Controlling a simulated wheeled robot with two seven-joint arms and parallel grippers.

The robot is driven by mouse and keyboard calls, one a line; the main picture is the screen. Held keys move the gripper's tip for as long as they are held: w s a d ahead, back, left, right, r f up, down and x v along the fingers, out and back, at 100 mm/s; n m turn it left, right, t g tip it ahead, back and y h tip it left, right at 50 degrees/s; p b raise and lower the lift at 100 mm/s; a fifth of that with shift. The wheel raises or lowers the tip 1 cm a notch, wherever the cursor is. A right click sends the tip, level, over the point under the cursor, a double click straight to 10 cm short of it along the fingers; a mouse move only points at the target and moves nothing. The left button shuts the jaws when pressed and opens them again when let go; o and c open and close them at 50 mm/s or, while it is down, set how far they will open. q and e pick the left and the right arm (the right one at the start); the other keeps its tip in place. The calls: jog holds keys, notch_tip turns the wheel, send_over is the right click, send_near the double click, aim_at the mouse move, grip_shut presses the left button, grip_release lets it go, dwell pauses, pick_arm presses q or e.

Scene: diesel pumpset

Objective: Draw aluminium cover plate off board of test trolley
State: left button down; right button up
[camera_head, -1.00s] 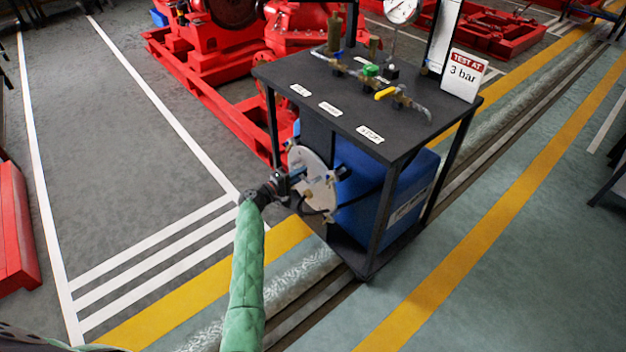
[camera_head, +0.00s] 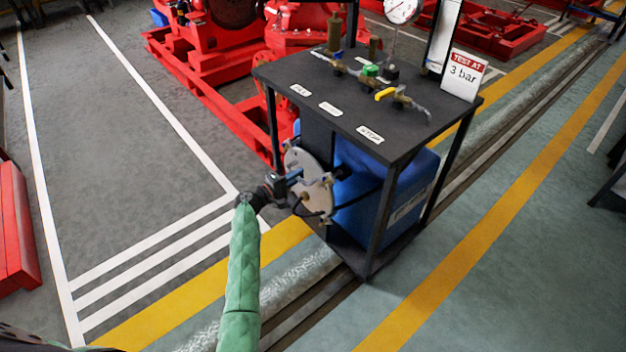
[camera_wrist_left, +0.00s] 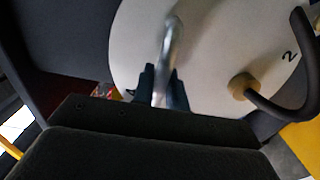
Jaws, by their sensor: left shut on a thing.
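The pale aluminium cover plate (camera_head: 297,163), a disc, stands upright at the near left side of the test trolley (camera_head: 330,95). My left gripper (camera_head: 292,178) is in front of it. In the left wrist view the gripper's two dark blue fingers (camera_wrist_left: 163,92) are shut on a bright metal handle (camera_wrist_left: 170,42) on the face of the cover plate (camera_wrist_left: 215,40). A tan fitting (camera_wrist_left: 243,87) with a black curved hose and a "2" show beside the handle. The board behind is mostly hidden, and I cannot tell how wide any gap is. My right gripper is not in view.
A blue tank (camera_head: 385,200) sits inside the trolley frame. Valves, a gauge (camera_head: 402,10) and a "TEST AT 3 bar" sign (camera_head: 463,75) stand on its top. Red pumpsets (camera_head: 225,60) stand behind. The grey floor (camera_head: 120,130) to the left is clear.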

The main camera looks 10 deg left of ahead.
pick_arm(q)
jog(key=shift+v, duration=1.8)
dwell(1.0)
jog(key=shift+v, duration=2.35)
